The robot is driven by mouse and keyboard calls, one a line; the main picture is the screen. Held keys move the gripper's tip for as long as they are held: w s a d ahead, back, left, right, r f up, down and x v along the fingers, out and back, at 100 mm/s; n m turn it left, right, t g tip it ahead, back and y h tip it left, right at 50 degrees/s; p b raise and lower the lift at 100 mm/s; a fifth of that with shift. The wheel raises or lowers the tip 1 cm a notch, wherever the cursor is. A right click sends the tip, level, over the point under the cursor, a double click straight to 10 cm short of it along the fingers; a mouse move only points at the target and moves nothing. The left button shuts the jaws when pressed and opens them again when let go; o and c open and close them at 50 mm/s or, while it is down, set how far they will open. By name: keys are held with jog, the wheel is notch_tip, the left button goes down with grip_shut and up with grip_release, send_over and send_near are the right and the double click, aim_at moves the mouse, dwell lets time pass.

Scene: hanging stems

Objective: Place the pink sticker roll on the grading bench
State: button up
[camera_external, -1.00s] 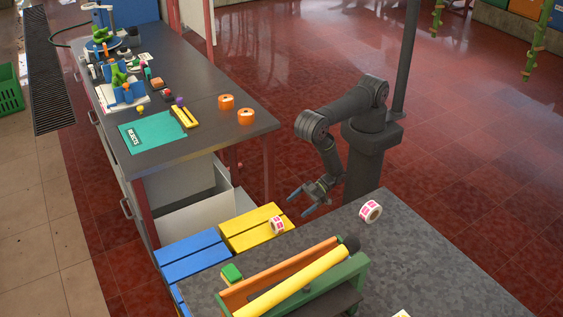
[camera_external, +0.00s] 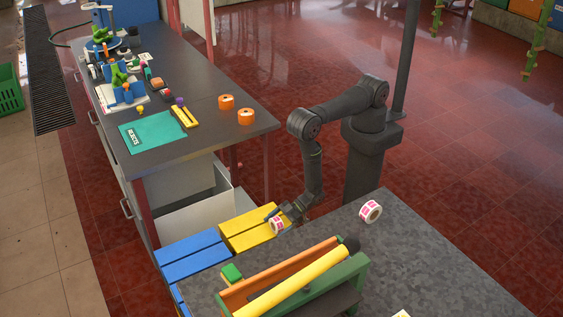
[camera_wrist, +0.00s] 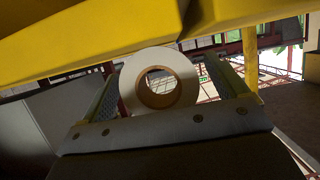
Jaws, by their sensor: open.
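A small white roll with pink labels (camera_external: 277,226) sits at the right end of the yellow slatted top, near the grey table's edge. In the wrist view its white ring and brown core (camera_wrist: 129,88) face the camera. My gripper (camera_external: 279,214) is down at this roll, open, with one finger on each side of it in the wrist view; contact is unclear. A second white roll with pink-red labels (camera_external: 370,211) stands on the grey speckled table (camera_external: 430,255). The dark-topped bench (camera_external: 215,150) at left carries a teal mat; I cannot tell which surface is the grading bench.
On the dark bench are two orange rolls (camera_external: 246,117), a teal mat (camera_external: 153,133), a yellow tool (camera_external: 185,115) and clutter at its far end. A green rack with orange and yellow bars (camera_external: 300,280) stands near the roll. Blue slats (camera_external: 190,252) adjoin the yellow ones.

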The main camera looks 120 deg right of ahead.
aim_at(276, 219)
jog(key=c, duration=1.2)
jog(key=shift+r, duration=0.1)
jog(key=shift+r, duration=0.4)
notch_tip(276, 219, up, 3)
jog(key=shift+r, duration=0.15)
jog(key=s+d+r, duration=0.1)
jog(key=d+r, duration=0.1)
jog(key=d, duration=0.1)
jog(key=s+d+r, duration=0.2)
jog(key=d, duration=0.2)
jog(key=s+d+r, duration=0.1)
jog(key=d+r, duration=0.1)
jog(key=d, duration=0.1)
jog(key=shift+s+d+r, duration=0.3)
jog(key=shift+d+r, duration=0.05)
